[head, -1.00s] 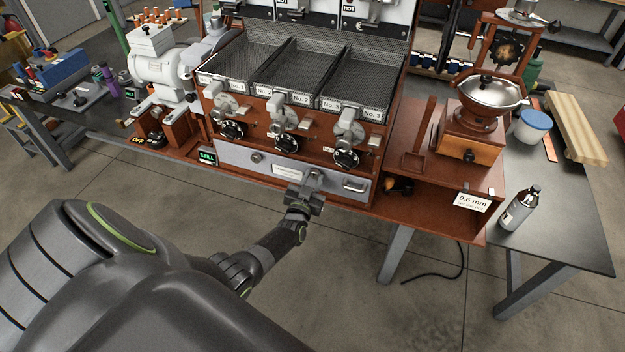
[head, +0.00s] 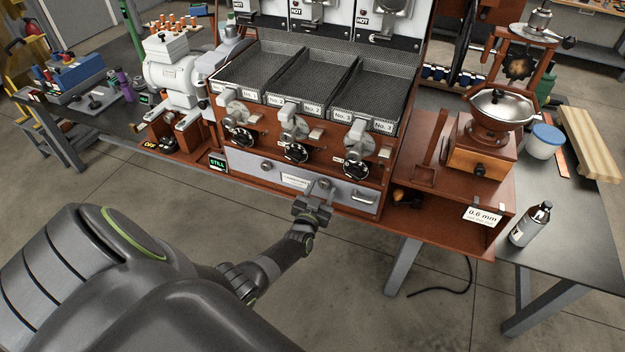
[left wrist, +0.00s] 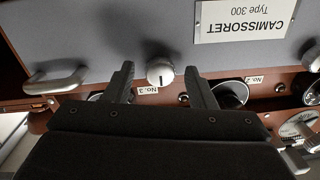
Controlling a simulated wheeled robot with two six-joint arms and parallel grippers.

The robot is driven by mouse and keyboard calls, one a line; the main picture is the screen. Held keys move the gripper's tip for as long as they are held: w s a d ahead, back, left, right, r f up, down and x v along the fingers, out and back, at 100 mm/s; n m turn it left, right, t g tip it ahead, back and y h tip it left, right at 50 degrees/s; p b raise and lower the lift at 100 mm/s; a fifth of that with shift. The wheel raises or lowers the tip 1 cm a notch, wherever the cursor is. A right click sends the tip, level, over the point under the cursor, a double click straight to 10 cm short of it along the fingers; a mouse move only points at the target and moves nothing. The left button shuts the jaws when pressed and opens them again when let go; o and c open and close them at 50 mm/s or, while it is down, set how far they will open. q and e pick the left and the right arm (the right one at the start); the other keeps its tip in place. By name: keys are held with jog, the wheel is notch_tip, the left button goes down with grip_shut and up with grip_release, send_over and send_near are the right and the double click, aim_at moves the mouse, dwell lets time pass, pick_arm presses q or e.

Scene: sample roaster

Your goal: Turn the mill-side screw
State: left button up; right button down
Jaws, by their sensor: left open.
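The mill-side screw is a round silver knob (head: 324,185) with a dark mark. It sits on the grey front panel (head: 232,162), on the side towards the hand mill (head: 481,150). In the left wrist view the knob (left wrist: 160,71) shows upside down, between my fingertips. My left gripper (head: 315,200) is open, in front of the panel. Its two fingers (left wrist: 160,80) stand either side of the knob in the picture, with a gap on both sides. I cannot tell how far they reach over it. My right gripper is not in view.
A bar handle (head: 365,198) is right of the knob; a second knob (head: 266,166) is at the panel's other end. A white label (head: 295,180) lies between the knobs. Black dials (head: 359,170) sit above. The floor before the panel is clear.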

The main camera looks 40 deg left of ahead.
pick_arm(q)
jog(key=v, duration=1.7)
jog(key=shift+p, duration=0.3)
jog(key=shift+r, duration=0.1)
